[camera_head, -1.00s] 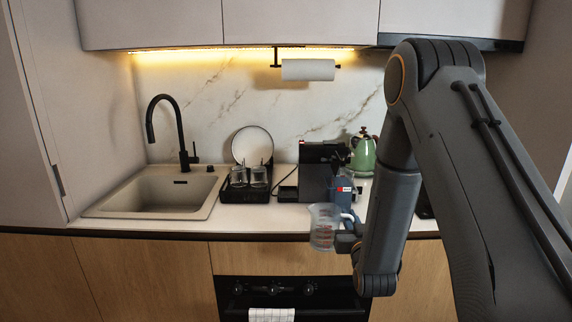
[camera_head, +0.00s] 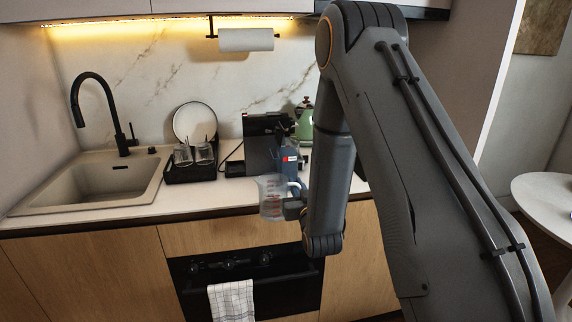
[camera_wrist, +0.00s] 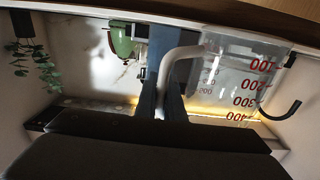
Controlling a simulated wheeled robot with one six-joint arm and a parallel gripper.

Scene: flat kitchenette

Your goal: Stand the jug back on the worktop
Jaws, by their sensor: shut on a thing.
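The jug (camera_head: 270,199) is clear, with red measuring marks and a pale handle. In the head view it appears roughly upright, overlapping the front edge of the worktop (camera_head: 195,198); I cannot tell whether any of it is over the top. My gripper (camera_head: 298,203) is at its right side, shut on the handle. The gripper's two fingers (camera_wrist: 163,88) are at the handle there.
The sink (camera_head: 90,182) and a black rack with glasses (camera_head: 190,165) are at left. Worktop left of the jug is clear. A round white table (camera_head: 545,196) is at right.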

